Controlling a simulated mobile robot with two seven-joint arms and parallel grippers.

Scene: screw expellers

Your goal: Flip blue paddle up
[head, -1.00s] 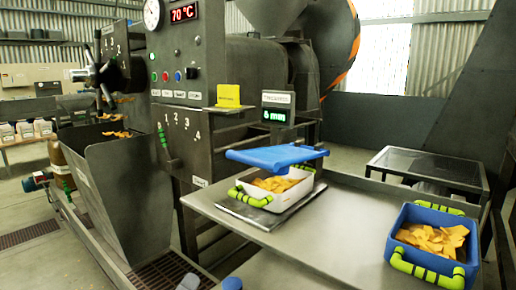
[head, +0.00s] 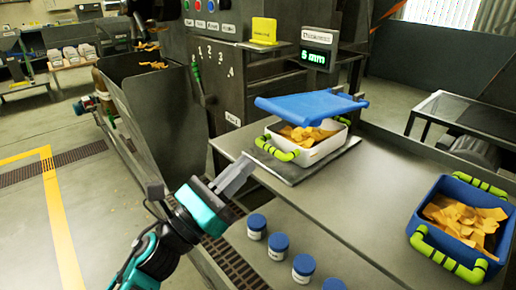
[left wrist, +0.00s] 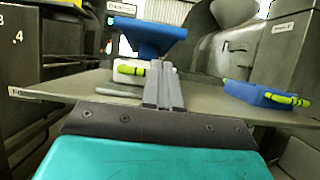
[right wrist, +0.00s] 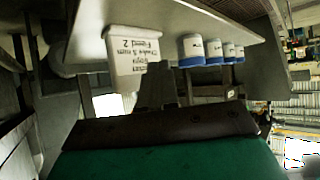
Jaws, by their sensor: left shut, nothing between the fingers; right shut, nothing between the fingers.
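The blue paddle (head: 312,104) is a flat plate, slightly tilted, above a white tray (head: 330,148) with green handles and yellow flakes. In the left wrist view the paddle (left wrist: 150,38) shows beyond the fingers. My left gripper (head: 240,174) is shut and empty, left of the table's near edge and apart from the paddle. It also shows in the left wrist view (left wrist: 163,82). My right gripper (right wrist: 156,84) is dark, shut and empty in the right wrist view, with no paddle in sight there. It is not in the head view.
A blue bin (head: 430,206) of yellow flakes sits on the metal table (head: 350,190) at the right. Several blue-lidded jars (head: 277,246) stand on a lower shelf. A white labelled tub (right wrist: 132,50) shows in the right wrist view. A dark hopper (head: 160,110) stands at the left.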

